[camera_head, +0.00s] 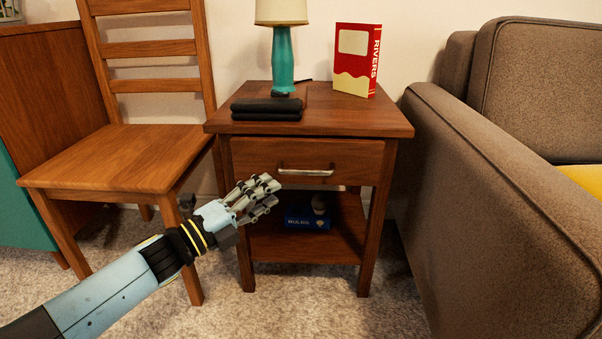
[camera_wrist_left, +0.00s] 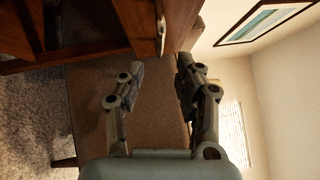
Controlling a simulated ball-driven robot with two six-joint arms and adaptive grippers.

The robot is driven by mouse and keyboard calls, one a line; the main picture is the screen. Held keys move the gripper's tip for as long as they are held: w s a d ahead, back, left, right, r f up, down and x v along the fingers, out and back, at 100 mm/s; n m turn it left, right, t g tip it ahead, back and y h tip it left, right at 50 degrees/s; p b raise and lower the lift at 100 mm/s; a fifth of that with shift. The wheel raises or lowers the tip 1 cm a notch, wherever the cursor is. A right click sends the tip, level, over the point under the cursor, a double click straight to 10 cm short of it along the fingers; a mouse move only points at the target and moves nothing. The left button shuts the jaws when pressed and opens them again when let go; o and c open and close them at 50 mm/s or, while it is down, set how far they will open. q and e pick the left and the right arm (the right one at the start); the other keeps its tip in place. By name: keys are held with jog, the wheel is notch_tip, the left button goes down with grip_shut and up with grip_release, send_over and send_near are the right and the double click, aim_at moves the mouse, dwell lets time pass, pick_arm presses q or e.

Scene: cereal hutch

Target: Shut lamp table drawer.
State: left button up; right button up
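The wooden lamp table (camera_head: 400,127) stands in the middle of the head view. Its drawer (camera_head: 260,160) has a silver bar handle (camera_head: 306,172). The drawer front appears to stand a little out from the table; how far is hard to tell. My left gripper (camera_head: 270,193) is just below and left of the handle, in front of the drawer's lower left part. Its fingers are apart with nothing between them. In the left wrist view, the handle (camera_wrist_left: 161,35) shows beyond the open fingertips (camera_wrist_left: 160,67). My right gripper is not in view.
A teal lamp (camera_head: 283,60), dark folded cloths (camera_head: 266,109) and a red box (camera_head: 357,60) are on the tabletop. A blue box (camera_head: 307,217) lies on the lower shelf. A wooden chair (camera_head: 115,158) stands left, a brown sofa (camera_head: 480,190) close on the right.

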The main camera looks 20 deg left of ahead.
aim_at(302, 173)
pick_arm(q)
jog(key=b+x, duration=0.2)
jog(key=x, duration=0.7)
jog(key=shift+f, duration=0.15)
jog(key=shift+w+d, duration=0.1)
jog(key=shift+w, duration=0.2)
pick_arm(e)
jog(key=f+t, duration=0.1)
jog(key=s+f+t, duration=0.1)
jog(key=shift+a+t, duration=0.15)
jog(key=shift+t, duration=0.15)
pick_arm(q)
jog(key=shift+c, duration=0.3)
grip_shut()
